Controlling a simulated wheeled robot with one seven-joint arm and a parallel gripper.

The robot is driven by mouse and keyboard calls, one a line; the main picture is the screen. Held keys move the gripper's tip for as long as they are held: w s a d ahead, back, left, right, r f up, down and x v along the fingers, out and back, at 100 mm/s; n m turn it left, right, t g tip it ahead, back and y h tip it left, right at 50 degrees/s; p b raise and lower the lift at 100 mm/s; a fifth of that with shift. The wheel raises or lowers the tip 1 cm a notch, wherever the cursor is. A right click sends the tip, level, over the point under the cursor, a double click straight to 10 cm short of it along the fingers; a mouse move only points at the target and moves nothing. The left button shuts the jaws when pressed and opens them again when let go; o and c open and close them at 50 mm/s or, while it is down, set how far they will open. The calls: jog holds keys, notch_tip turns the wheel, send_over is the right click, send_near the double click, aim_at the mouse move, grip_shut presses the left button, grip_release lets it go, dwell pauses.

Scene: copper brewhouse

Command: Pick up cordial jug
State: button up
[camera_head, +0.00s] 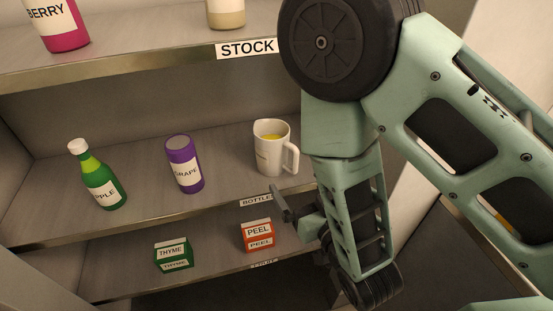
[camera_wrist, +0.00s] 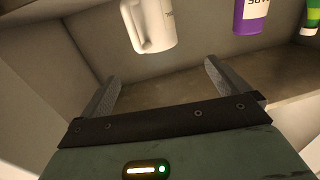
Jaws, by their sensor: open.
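The cordial jug appears to be the white jug (camera_head: 270,150) with a handle and yellow contents, standing upright at the right end of the middle shelf; its label is too small to read. In the wrist view the white jug (camera_wrist: 150,27) shows at the top, upside down, beyond the fingertips and partly cut off by the frame. My gripper (camera_head: 300,230) is in front of the shelf edge, below the jug and apart from it. In the wrist view its two fingers (camera_wrist: 161,75) are spread with nothing between them.
The middle shelf (camera_head: 140,205) also holds a purple grape can (camera_head: 183,163) and a green apple bottle (camera_head: 97,175). The shelf below has a thyme box (camera_head: 174,255) and a peel box (camera_head: 257,236). The upper shelf edge (camera_head: 150,68) overhangs the jug. Bare shelf lies between can and jug.

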aim_at(279, 141)
jog(key=b+x, duration=0.4)
jog(key=b, duration=0.5)
jog(key=shift+w+b, duration=0.25)
jog(key=shift+b, duration=0.15)
jog(key=p+x, duration=0.1)
jog(key=x, duration=0.1)
jog(key=r+p+x, duration=0.1)
jog(key=x, duration=0.1)
jog(key=shift+w, duration=0.1)
jog(key=shift+d+p+x, duration=0.1)
jog(key=shift+p+x, duration=0.35)
jog(key=shift+x, duration=1.05)
jog(key=shift+d+p+x, duration=0.15)
jog(key=shift+p+x, duration=0.3)
jog(key=shift+x, duration=1.05)
jog(key=shift+w, duration=0.1)
jog(key=shift+c, duration=0.3)
jog(key=c, duration=1.7)
jog(key=shift+c, duration=0.2)
jog(key=shift+r, duration=0.1)
